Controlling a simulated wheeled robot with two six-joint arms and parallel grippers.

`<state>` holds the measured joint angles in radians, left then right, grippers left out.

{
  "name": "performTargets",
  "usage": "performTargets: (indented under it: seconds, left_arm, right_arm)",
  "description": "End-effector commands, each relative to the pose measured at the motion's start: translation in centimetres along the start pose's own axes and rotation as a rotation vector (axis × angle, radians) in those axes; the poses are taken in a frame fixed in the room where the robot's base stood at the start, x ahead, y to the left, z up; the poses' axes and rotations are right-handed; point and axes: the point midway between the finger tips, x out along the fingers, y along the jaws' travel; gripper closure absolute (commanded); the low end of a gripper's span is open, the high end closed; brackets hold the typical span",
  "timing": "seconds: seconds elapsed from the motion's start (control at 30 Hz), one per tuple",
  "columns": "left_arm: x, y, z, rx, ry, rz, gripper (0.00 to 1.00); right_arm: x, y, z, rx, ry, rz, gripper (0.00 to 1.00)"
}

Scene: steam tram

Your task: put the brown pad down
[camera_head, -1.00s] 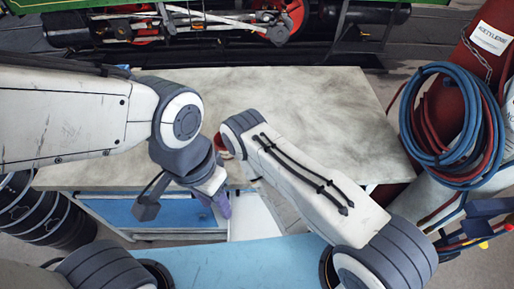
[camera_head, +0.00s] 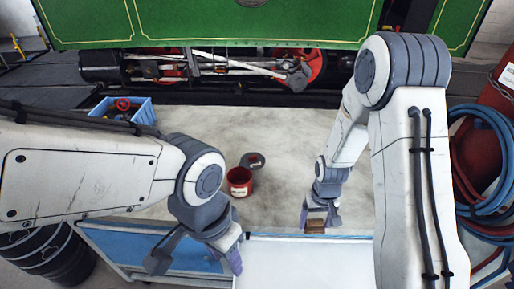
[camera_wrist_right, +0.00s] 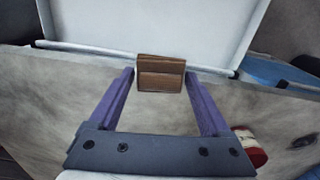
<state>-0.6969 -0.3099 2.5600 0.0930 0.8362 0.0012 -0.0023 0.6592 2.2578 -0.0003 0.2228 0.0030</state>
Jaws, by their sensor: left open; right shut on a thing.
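The brown pad (camera_head: 315,228) is a small block. My right gripper (camera_head: 316,219) is shut on it at the front edge of the grey worktop (camera_head: 285,150). In the right wrist view the pad (camera_wrist_right: 161,76) sits between the purple fingertips, in front of a white panel or tray (camera_wrist_right: 155,25) with a raised rim. I cannot tell whether the pad touches the worktop. My left gripper (camera_head: 197,259) is open and empty, low in front of the worktop's left part.
A red tin (camera_head: 239,183) and a dark round disc (camera_head: 252,160) stand mid-worktop. A blue crate (camera_head: 137,110) is at the back left. Blue and red hoses (camera_head: 480,165) hang at the right. The worktop between tin and right gripper is clear.

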Motion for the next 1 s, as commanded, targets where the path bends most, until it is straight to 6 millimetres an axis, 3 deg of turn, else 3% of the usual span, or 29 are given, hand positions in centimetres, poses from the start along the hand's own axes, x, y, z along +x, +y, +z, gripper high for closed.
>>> performTargets:
  seconds: [0.27,0.47,0.73,1.0]
  left_arm:
    - [-0.5,0.0,0.0,0.000,0.000,0.000,0.55]
    - [-3.1,0.2,-0.2,0.001,0.000,0.000,0.55]
    - [-7.8,0.6,-0.4,0.003,0.000,0.000,0.55]
    - [-12.0,0.9,-0.7,0.005,0.000,0.000,0.55]
  right_arm:
    - [0.1,-0.3,0.1,-0.009,-0.004,0.000,0.82]
    - [3.0,-2.7,1.9,-0.056,-0.015,0.001,0.82]
    - [8.5,-6.3,8.3,-0.151,-0.017,0.003,0.82]
    - [11.5,-6.7,17.4,-0.242,-0.017,0.005,0.82]
